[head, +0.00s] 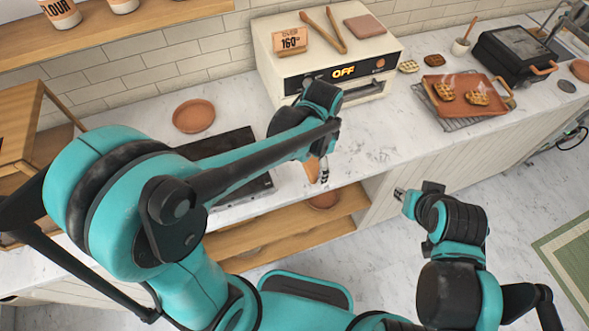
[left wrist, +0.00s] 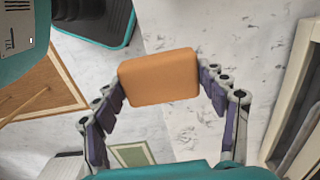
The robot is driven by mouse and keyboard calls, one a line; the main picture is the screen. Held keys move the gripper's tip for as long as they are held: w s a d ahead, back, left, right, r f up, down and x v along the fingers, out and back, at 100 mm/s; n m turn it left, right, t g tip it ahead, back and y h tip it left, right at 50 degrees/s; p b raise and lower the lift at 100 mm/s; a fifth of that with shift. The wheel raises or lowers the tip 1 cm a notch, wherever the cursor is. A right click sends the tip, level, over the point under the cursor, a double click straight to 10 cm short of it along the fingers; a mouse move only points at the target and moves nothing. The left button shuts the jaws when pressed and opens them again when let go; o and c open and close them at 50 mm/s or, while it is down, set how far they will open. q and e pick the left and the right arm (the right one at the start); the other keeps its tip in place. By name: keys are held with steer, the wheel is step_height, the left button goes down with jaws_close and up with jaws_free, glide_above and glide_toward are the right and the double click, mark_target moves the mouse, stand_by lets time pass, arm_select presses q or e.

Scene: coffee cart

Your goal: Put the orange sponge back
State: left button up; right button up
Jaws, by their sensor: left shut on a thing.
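The orange sponge (left wrist: 160,77) is a rounded block between the two fingers of my left gripper (left wrist: 160,84) in the left wrist view, which is shut on it. In the head view, a small part of the sponge (head: 312,168) shows beside the fingers of the left gripper (head: 318,172). My left arm hides much of it. It appears near the counter's front edge, in front of the oven. My right gripper (head: 410,200) is low on the right, away from the sponge; its opening is unclear.
A cream oven (head: 330,60) showing OFF stands at the back, with tongs (head: 325,30), a price card (head: 291,38) and a brownish pad (head: 365,27) on top. A terracotta plate (head: 193,116) lies left. A waffle tray (head: 455,103) and black waffle iron (head: 512,55) stand right.

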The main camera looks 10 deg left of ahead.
arm_select(q)
steer(key=b, duration=0.2)
glide_above(290, 173)
step_height(290, 173, down, 5)
steer(key=shift+f, duration=0.1)
steer(key=shift+w+f+b, duration=0.1)
steer(key=shift+f+b, duration=0.5)
steer(key=shift+f, duration=1.3)
steer(key=shift+f, duration=0.15)
steer(key=o, duration=1.2)
